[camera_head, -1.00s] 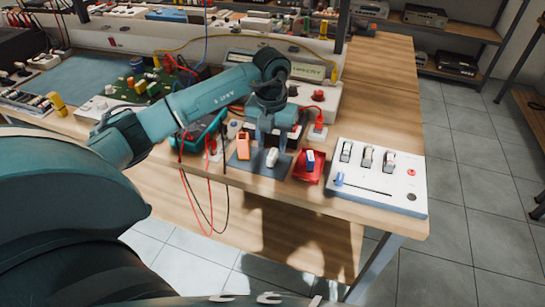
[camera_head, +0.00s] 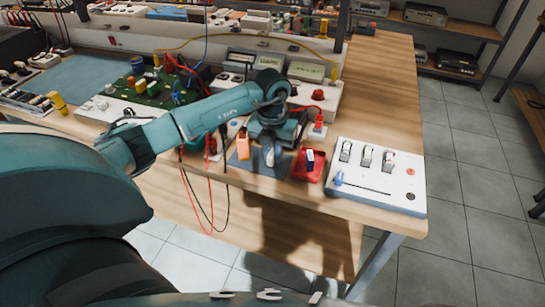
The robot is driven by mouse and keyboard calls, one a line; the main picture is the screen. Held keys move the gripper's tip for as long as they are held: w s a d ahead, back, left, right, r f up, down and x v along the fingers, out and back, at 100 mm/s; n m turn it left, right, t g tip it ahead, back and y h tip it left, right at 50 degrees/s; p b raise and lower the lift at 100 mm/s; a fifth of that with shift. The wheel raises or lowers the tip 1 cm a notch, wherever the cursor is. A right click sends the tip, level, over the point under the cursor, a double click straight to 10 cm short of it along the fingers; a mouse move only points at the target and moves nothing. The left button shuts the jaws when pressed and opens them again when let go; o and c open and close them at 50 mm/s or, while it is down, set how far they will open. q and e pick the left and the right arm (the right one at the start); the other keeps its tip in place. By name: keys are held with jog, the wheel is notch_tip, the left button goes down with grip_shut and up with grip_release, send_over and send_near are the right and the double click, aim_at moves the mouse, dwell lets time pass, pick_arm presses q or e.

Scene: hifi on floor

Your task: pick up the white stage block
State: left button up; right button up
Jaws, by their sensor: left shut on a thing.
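The white stage block (camera_head: 269,159) is a small pale piece at the dark grey mat near the bench's front edge. My left gripper (camera_head: 268,150) points down over it and is shut on it, with the fingers partly covering it. I cannot tell whether the block still touches the mat (camera_head: 240,162). My right gripper is not in view.
An orange block (camera_head: 243,147) stands just left of the gripper. A red tray (camera_head: 308,167) holding a blue and white piece is close on the right. A white panel (camera_head: 376,177) with switches lies farther right. Red and black leads hang over the front edge.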

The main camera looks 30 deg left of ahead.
pick_arm(q)
grip_shut()
jog(key=shift+r, duration=0.25)
notch_tip(320, 180, up, 10)
jog(key=shift+f+b, duration=0.25)
jog(key=shift+b, duration=0.1)
jog(key=shift+o, duration=0.9)
grip_release()
grip_shut()
jog(key=shift+r, duration=0.15)
notch_tip(320, 180, up, 7)
jog(key=p, duration=0.6)
send_over(273, 152)
jog(key=shift+r, duration=0.1)
